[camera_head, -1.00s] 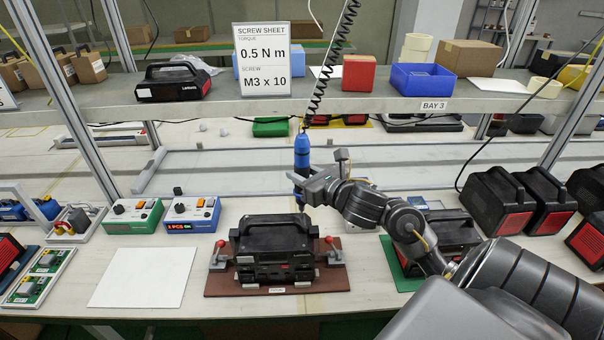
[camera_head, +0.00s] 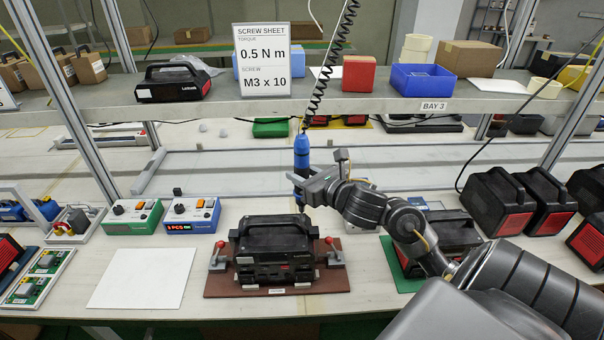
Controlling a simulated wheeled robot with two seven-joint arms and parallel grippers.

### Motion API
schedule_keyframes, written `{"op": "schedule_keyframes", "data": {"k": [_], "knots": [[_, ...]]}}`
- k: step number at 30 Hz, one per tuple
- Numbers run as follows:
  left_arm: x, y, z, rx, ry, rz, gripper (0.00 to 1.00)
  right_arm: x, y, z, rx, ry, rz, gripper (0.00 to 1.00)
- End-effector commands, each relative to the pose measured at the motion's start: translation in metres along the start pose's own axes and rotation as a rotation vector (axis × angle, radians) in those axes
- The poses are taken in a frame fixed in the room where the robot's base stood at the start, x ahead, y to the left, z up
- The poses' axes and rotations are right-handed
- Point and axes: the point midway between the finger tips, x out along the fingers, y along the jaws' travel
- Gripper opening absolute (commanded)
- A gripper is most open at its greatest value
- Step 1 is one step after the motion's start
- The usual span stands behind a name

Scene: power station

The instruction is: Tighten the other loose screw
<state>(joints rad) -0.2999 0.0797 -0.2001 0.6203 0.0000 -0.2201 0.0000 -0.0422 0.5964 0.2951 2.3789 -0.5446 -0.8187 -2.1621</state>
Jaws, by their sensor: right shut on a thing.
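A blue screwdriver (camera_head: 302,152) hangs upright from a black coiled cord. My right gripper (camera_head: 303,183) is shut on it, and its dark lower end points down near the back right of a black device. That black device (camera_head: 275,250) with a top handle sits in a brown fixture (camera_head: 222,284) with red-knobbed clamps at both sides. The screws are too small to make out, and I cannot tell whether the driver's tip touches the device. My left gripper is not in view.
Two control boxes, one green (camera_head: 133,217) and one blue (camera_head: 192,215), stand behind a white sheet (camera_head: 138,277). A shelf (camera_head: 330,109) crosses above the bench. Several black devices (camera_head: 498,202) stand at the right. Another sits on a green mat (camera_head: 396,272).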

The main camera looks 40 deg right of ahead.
Motion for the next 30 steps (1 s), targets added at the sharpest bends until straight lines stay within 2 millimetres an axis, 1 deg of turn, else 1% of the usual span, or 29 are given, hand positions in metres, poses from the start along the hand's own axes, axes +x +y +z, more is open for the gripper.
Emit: {"op": "schedule_keyframes", "data": {"k": [1,3,21,25,30], "knots": [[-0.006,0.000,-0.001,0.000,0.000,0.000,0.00,-0.001,0.000,0.007,-0.003,-0.001,0.001,0.00],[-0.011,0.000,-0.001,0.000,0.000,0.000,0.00,-0.002,0.000,0.014,-0.004,-0.002,0.001,0.00],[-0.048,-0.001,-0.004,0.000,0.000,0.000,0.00,-0.009,0.000,0.063,-0.004,-0.004,0.001,0.00],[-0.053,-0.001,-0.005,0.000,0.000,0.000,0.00,-0.011,0.000,0.070,-0.003,-0.004,0.001,0.00],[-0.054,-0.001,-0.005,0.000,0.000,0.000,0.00,-0.011,0.000,0.071,-0.003,-0.004,0.001,0.00]]}}
